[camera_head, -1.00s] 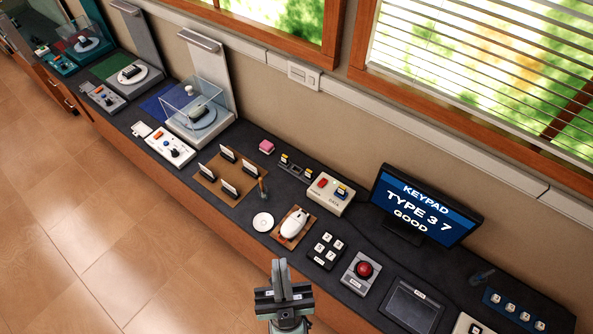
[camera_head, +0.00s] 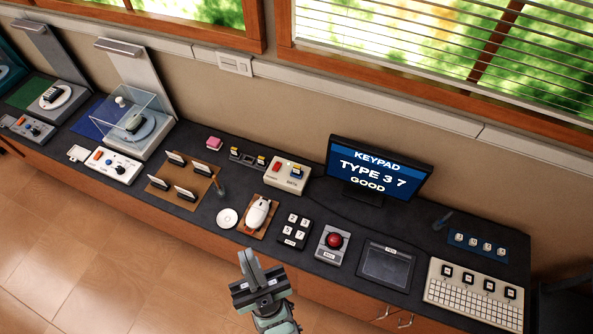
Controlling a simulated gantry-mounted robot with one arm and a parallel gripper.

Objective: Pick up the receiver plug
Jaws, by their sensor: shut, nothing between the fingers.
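My gripper (camera_head: 249,262) is shut and empty at the bottom middle, in front of the dark counter's front edge. Small plug-like pieces with yellow ends sit in a dark holder (camera_head: 247,158) towards the back of the counter. A cream box marked DATA (camera_head: 288,178) stands just right of it, with a red piece (camera_head: 280,165) and a blue and yellow piece (camera_head: 296,171) on top. I cannot tell which piece is the receiver plug. My gripper is well apart from all of them.
A white mouse (camera_head: 259,213) on a brown pad, a white disc (camera_head: 228,218), a number keypad (camera_head: 294,230) and a red button box (camera_head: 334,242) stand nearer me. Left is a brown board (camera_head: 184,183) with upright cards. A monitor (camera_head: 378,170) stands behind, right.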

